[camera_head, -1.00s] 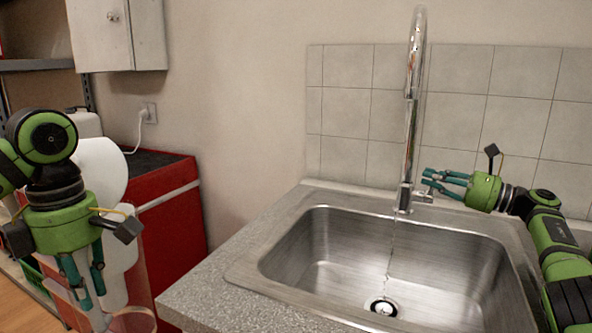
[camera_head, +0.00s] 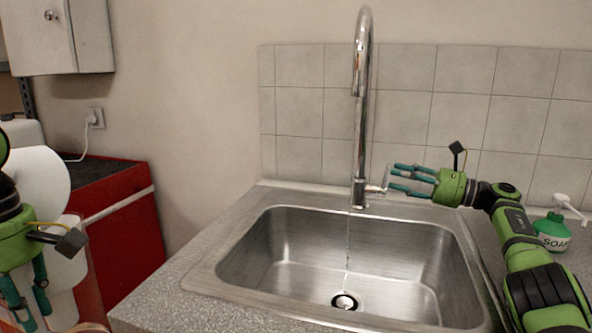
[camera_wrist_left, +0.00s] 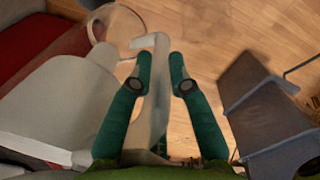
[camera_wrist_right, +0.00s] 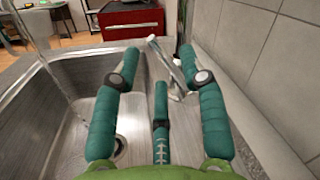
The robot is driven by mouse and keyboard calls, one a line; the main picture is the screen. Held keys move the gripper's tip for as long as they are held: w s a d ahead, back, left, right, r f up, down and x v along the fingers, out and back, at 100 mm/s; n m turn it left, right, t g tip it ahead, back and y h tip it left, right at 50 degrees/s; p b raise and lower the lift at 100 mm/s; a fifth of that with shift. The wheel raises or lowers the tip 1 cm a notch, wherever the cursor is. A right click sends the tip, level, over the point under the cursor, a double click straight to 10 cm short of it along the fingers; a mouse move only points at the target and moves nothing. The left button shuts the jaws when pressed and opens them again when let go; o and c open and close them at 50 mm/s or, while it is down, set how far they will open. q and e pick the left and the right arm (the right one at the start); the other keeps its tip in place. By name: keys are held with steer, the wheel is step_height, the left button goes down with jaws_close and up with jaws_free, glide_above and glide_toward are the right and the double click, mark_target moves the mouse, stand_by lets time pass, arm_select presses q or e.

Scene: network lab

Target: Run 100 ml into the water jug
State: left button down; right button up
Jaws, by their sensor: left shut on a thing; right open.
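The water jug is clear with a pale handle (camera_wrist_left: 152,95). My left gripper (camera_head: 28,304) is shut on that handle, low at the left, clear of the sink. The jug's clear body (camera_head: 90,297) is partly cut off by the lower left of the head view, and its water level cannot be seen. The chrome tap (camera_head: 360,130) stands behind the sink (camera_head: 275,250), with a thin stream of water (camera_head: 347,245) falling towards the drain (camera_head: 344,301). My right gripper (camera_head: 393,181) is open, its fingers around the tap's side lever (camera_head: 376,189); contact is unclear.
A speckled counter (camera_head: 160,297) surrounds the sink. A green soap bottle (camera_head: 552,232) stands at the right beside my right arm. A red cabinet (camera_head: 125,225) is at the left, with a gap before the counter. The tiled wall (camera_head: 300,110) is behind the tap.

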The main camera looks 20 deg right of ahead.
steer(key=shift+v, duration=1.8)
steer(key=shift+r, duration=0.1)
